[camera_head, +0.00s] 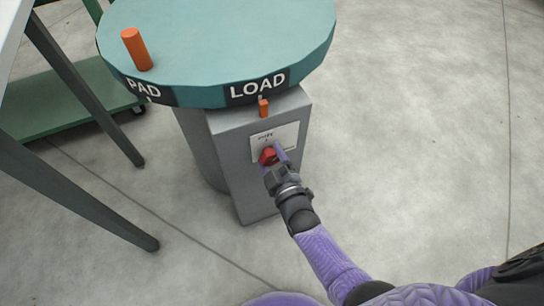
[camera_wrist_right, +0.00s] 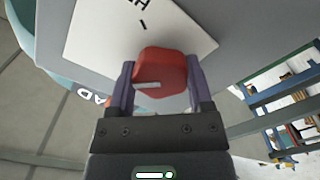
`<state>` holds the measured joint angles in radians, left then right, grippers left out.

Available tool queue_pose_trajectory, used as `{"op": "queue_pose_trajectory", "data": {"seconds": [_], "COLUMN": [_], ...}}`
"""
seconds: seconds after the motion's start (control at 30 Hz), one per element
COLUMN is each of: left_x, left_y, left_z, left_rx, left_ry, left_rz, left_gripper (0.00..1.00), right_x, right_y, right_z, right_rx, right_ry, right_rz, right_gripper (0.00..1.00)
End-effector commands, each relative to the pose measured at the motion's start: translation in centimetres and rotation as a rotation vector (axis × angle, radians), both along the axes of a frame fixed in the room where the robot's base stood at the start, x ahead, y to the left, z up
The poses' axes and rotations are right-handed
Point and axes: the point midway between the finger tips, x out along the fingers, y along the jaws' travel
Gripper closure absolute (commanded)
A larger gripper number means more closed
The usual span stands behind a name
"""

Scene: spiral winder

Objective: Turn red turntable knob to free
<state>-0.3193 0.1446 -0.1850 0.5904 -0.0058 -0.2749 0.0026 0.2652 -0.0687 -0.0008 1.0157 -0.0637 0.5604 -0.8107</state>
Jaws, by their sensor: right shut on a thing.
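The red knob (camera_head: 268,156) sits on a white label plate (camera_head: 288,136) on the front of the grey pedestal under the turntable. My right gripper (camera_head: 277,160) is at the knob, with its fingers on either side. In the right wrist view the red knob (camera_wrist_right: 160,75) is between the two purple fingers of my right gripper (camera_wrist_right: 157,88), which is shut on it. A pale pointer mark on the knob lies roughly level in that view. The plate's lettering is partly hidden by the knob and gripper. My left gripper is not in view.
The teal turntable (camera_head: 220,40), marked LOAD and PAD, overhangs the pedestal (camera_head: 235,165). An orange peg (camera_head: 137,49) stands on it, and a small orange piece (camera_head: 263,107) is by its rim. A dark-legged table (camera_head: 85,90) is at left. The floor at right is clear.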

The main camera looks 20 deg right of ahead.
Motion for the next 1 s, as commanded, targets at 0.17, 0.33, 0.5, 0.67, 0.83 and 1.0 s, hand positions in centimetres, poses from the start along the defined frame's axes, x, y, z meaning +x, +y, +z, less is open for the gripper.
{"op": "queue_pose_trajectory", "data": {"seconds": [0.17, 0.33, 0.5, 0.67, 0.83, 1.0], "left_x": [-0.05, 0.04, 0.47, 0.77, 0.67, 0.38], "left_y": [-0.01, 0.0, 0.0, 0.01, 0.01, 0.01], "left_z": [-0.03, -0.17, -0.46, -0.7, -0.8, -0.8], "left_rx": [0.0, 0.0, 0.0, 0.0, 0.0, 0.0], "left_ry": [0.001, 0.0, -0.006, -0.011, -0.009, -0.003], "left_rz": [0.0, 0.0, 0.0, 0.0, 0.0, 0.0], "left_gripper": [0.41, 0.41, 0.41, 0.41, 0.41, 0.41], "right_x": [-0.03, -0.02, -0.03, -0.02, -0.04, -0.04], "right_y": [0.05, 0.07, 0.05, 0.07, 0.04, 0.05], "right_z": [-0.09, -0.1, -0.14, -0.11, -0.13, -0.11], "right_rx": [-0.164, -0.323, -0.471, -0.589, -0.684, -0.747], "right_ry": [-0.004, -0.01, -0.014, -0.019, -0.022, -0.025], "right_rz": [0.0, 0.0, 0.001, 0.001, 0.0, 0.001], "right_gripper": [0.93, 0.93, 0.93, 0.93, 0.93, 0.93]}}
